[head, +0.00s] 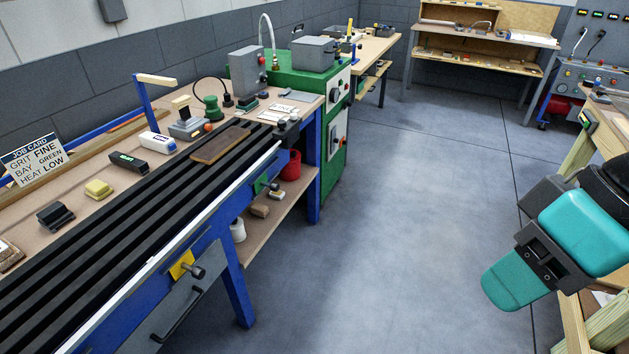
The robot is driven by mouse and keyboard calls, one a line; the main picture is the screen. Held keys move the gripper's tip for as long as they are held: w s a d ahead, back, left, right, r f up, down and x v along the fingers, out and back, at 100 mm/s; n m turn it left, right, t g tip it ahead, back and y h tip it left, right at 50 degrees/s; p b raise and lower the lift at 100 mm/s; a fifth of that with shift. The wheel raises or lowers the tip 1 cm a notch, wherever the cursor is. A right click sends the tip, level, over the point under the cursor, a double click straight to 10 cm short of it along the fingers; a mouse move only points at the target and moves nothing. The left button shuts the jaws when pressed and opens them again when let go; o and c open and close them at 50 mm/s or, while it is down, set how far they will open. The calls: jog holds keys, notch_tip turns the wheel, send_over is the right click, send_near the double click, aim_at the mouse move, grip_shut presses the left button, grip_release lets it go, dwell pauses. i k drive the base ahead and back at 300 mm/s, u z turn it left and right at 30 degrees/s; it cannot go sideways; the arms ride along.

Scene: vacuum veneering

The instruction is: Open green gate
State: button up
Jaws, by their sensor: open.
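A small green plate (261,184), which looks like the green gate, sits on the front of the long blue bench near its far end. A small dark knob or lever (273,186) shows beside it. The plate is small in view, and I cannot tell whether it is open or shut. A yellow plate (181,265) with a metal knob sits nearer on the same front. A teal and dark grey part of my arm shows at the right, over the floor and well away from the bench.
The job card (35,158) reads grit fine, bay green, heat low. Black rails (130,230) run along the bench, with a brown board (220,144) on them. A green machine (335,125) stands at the far end. The floor (390,220) in the middle is clear.

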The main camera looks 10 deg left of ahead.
aim_at(258, 185)
jog(key=z, duration=0.05)
jog(key=i, duration=1.3)
jog(key=u, duration=1.3)
